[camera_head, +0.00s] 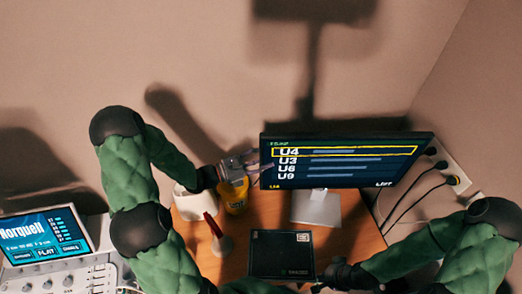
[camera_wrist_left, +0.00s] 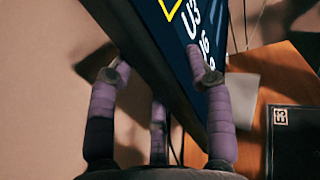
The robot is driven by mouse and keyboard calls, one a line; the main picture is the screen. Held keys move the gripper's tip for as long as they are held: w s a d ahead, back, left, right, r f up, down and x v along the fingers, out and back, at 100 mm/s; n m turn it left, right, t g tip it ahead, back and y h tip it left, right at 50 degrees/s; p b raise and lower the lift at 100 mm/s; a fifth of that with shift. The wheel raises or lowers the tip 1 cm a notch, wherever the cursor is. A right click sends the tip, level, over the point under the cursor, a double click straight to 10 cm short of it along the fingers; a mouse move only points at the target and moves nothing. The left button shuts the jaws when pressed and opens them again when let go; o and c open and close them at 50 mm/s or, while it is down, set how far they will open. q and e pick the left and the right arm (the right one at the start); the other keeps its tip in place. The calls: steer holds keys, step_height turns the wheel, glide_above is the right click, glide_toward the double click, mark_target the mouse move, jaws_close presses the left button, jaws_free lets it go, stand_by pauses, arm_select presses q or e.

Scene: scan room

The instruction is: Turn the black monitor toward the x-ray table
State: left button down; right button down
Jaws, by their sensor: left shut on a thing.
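The black monitor (camera_head: 345,165) stands on its grey stand (camera_head: 316,207) on the wooden desk. Its lit screen, with a yellow-framed row of text, faces the head camera. My left gripper (camera_head: 255,168) is shut on the monitor's left edge. In the left wrist view the purple fingers (camera_wrist_left: 165,95) straddle the monitor's dark edge (camera_wrist_left: 150,50), with the screen on the right side. My right gripper (camera_head: 325,283) is low at the desk's front, beside a black box; its fingers are too small and dark to read. I cannot make out the x-ray table.
The black box (camera_head: 281,254) lies on the desk (camera_head: 362,240) in front of the stand. A yellow container (camera_head: 235,196), a white container (camera_head: 187,203) and a red-handled item (camera_head: 214,226) stand left of it. Cables (camera_head: 405,205) run to a wall socket at right. A console (camera_head: 45,245) stands at far left.

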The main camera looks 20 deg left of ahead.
arm_select(q)
steer(key=shift+n+t+y, duration=0.5)
steer(key=shift+t+y, duration=0.1)
steer(key=shift+y, duration=0.2)
steer(key=s+d, duration=0.1)
steer(key=s, duration=0.1)
steer(key=s+d, duration=0.2)
steer(key=shift+s+d+r, duration=0.1)
steer(key=shift+d, duration=0.1)
steer(key=c, duration=0.5)
jaws_free()
steer(key=v, duration=1.2)
